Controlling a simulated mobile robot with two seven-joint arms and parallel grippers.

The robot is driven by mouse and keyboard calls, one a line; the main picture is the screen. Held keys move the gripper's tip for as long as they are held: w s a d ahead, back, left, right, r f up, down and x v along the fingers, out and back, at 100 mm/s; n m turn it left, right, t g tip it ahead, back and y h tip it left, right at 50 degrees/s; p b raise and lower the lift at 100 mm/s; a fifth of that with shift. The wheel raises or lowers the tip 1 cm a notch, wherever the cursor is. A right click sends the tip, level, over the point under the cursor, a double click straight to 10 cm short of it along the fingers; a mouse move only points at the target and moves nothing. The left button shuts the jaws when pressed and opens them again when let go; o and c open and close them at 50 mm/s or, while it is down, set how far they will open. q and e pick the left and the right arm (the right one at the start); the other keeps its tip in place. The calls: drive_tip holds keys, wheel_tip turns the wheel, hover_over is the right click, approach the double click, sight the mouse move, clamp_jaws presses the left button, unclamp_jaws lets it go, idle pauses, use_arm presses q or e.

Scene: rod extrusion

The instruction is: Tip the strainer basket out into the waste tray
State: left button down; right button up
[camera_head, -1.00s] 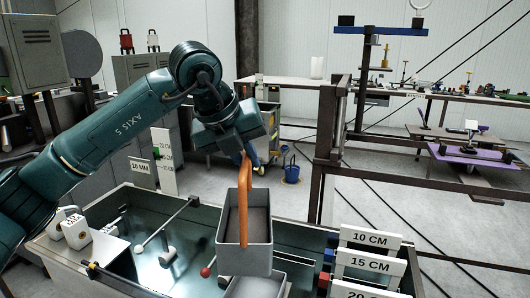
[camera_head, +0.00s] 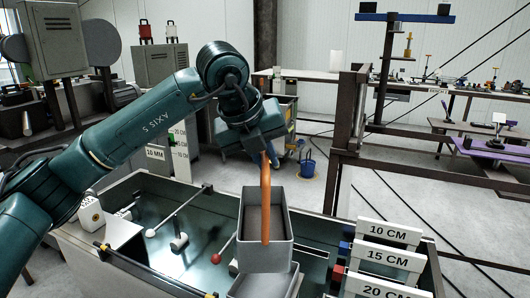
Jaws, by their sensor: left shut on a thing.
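The strainer basket (camera_head: 264,258) is a grey open box with an orange handle (camera_head: 266,195). My left gripper (camera_head: 263,148) is shut on the top of the handle, and the basket hangs below it, tilted so that its dark inside faces me. A second grey open container (camera_head: 262,287) shows directly below the basket at the bottom edge of the view; it may be the waste tray. The basket hides part of it, and I cannot tell whether the two touch. My right gripper is out of view.
A dark-floored trough (camera_head: 185,262) lies under my left arm, with rods and a red ball-ended lever (camera_head: 216,258) near the basket. Signs reading 10 CM (camera_head: 390,230) and 15 CM (camera_head: 386,257) stand on the right. A brown frame post (camera_head: 346,130) rises behind them.

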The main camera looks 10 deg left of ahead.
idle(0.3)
use_arm(q)
drive_tip(key=d+y+p, duration=0.2)
drive_tip(key=p, duration=0.1)
drive_tip(key=shift+w+d+f+m+g, duration=0.2)
drive_tip(key=shift+w+d+m+g, duration=0.1)
drive_tip(key=shift+w+d, duration=0.1)
